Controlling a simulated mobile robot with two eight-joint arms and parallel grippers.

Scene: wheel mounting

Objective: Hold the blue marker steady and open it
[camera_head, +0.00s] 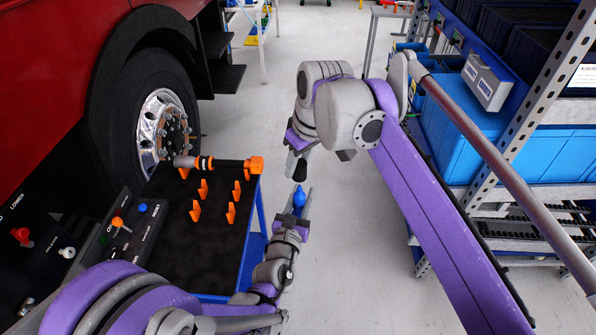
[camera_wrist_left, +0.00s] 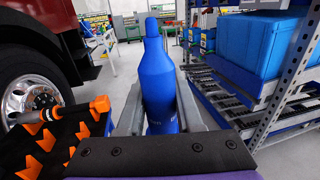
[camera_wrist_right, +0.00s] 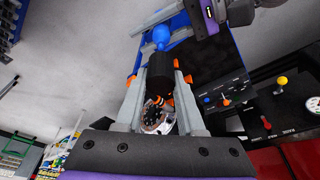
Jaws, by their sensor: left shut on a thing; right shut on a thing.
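The blue marker (camera_head: 299,198) stands roughly upright in my left gripper (camera_head: 296,207), which is shut on its body. In the left wrist view the marker (camera_wrist_left: 158,85) shows its bare blue narrow end with no cap on it. My right gripper (camera_head: 295,163) is above it, shut on a black cap (camera_wrist_right: 160,76). In the head view the dark cap (camera_head: 291,163) appears apart from the marker's top, with a small gap. The right wrist view shows the marker (camera_wrist_right: 161,38) beyond the cap. The marker's lower end is hidden.
A black-topped cart (camera_head: 215,255) with orange holders and an orange-and-black tool (camera_head: 195,162) stands at left, close to my left gripper. A truck wheel (camera_head: 160,125) is behind it. A shelf with blue bins (camera_head: 480,135) stands at right. Open floor lies between.

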